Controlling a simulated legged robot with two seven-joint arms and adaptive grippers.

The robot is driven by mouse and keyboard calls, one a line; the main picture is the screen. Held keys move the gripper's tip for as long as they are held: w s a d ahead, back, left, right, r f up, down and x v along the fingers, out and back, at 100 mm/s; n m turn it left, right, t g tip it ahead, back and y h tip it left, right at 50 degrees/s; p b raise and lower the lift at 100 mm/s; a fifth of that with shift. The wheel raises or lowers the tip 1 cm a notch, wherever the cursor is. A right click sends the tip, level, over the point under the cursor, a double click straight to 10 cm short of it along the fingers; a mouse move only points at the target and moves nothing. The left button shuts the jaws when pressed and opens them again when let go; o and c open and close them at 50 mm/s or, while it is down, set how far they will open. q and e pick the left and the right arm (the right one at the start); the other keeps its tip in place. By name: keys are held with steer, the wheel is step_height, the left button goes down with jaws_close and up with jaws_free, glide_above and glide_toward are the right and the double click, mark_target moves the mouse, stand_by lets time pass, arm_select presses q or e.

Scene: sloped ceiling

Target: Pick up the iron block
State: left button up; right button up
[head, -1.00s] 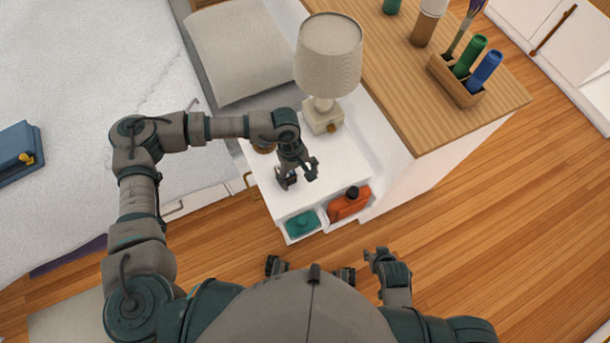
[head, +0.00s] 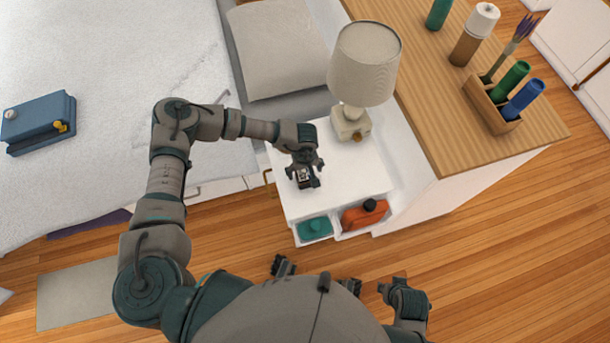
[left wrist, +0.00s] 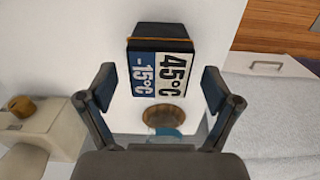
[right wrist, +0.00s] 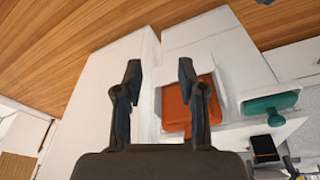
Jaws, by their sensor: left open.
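A small dark block (left wrist: 163,32) stands on the white nightstand (head: 352,170). Its face carries a white panel reading 45°C and a blue panel reading -15°C. It is the only block I see; its material cannot be told. In the head view the block (head: 304,178) lies at my left gripper's fingers. My left gripper (left wrist: 157,88) is open, with the block ahead between its spread fingers, which appear apart from it. The block also shows at the lower right of the right wrist view (right wrist: 264,146). My right gripper (right wrist: 160,72) is open and empty, away from the nightstand top.
A lamp (head: 365,62) stands at the back of the nightstand. A round brown lid (left wrist: 165,115) sits close to the block. The bed (head: 110,90) is left, a wooden-topped cabinet (head: 440,110) right.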

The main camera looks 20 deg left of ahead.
arm_select(q)
steer(key=f, duration=0.4)
steer(key=shift+s+d+f+b, duration=0.1)
steer(key=shift+d+b, duration=0.2)
steer(key=shift+b, duration=0.1)
steer(key=shift+a+f, duration=0.1)
steer(key=shift+f, duration=0.25)
steer(key=shift+a+r, duration=0.1)
steer(key=shift+a, duration=0.05)
steer(key=shift+c, duration=0.4)
steer(key=c, duration=1.6)
jaws_close()
arm_select(e)
steer(key=w+t, duration=0.1)
steer(key=w, duration=0.2)
steer(key=shift+w+a+r+t, duration=0.1)
steer(key=shift+a+r+t, duration=0.1)
steer(key=shift+a+t, duration=0.2)
arm_select(q)
steer(key=shift+r, duration=0.1)
